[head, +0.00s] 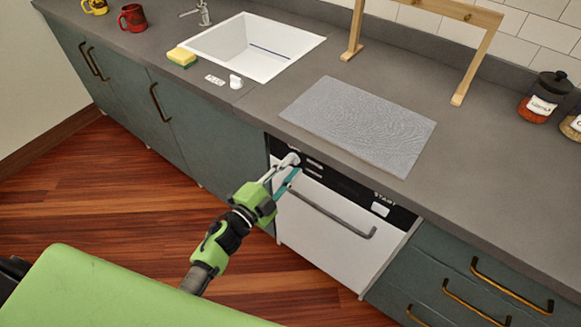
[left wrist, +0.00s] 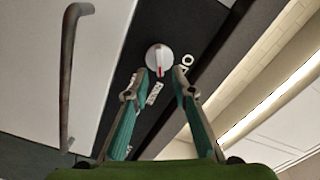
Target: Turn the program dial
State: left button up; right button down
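The program dial (head: 291,159) is a round white knob at the left end of the dishwasher's black control panel (head: 345,184). In the left wrist view the dial (left wrist: 159,55) shows a red pointer mark at its lower edge and printed marks on the panel beside it. My left gripper (head: 279,174) is in front of the dial. Its fingers are apart with nothing between them, and in the left wrist view the dial lies just beyond the fingertips (left wrist: 156,85). I cannot tell whether they touch it. My right gripper is not in view.
The white dishwasher door (head: 315,236) has a grey bar handle (head: 325,211) below the panel. A START button (head: 380,209) is at the panel's right. The counter above overhangs, with a grey mat (head: 360,123) and sink (head: 254,48). Drawers with brass handles (head: 512,286) stand to the right.

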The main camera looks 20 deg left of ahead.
pick_arm(q)
jog(key=v, duration=1.1)
jog(key=shift+s, duration=0.25)
jog(key=s+a+f+n+g+y, duration=0.1)
jog(key=s+f+n+g+y, duration=0.2)
jog(key=f, duration=0.7)
jog(key=s+a+f+n+g, duration=0.1)
jog(key=s+f+n+g, duration=0.3)
jog(key=f, duration=0.7)
jog(key=s+a+f+n+y, duration=0.2)
jog(key=s+f, duration=0.3)
jog(key=f, duration=0.5)
jog(key=s+f+n+g, duration=0.1)
jog(key=s+f+g, duration=0.2)
jog(key=s+f, duration=0.2)
jog(key=s+f+n+g, duration=0.2)
jog(key=s+f, duration=0.3)
jog(key=s, duration=0.7)
jog(key=s+f+n+g+y, duration=0.1)
jog(key=s+f+g, duration=0.3)
jog(key=s, duration=0.5)
jog(key=shift+s+d+f+n, duration=0.2)
jog(key=shift+d+f+n, duration=0.1)
jog(key=shift+f, duration=0.5)
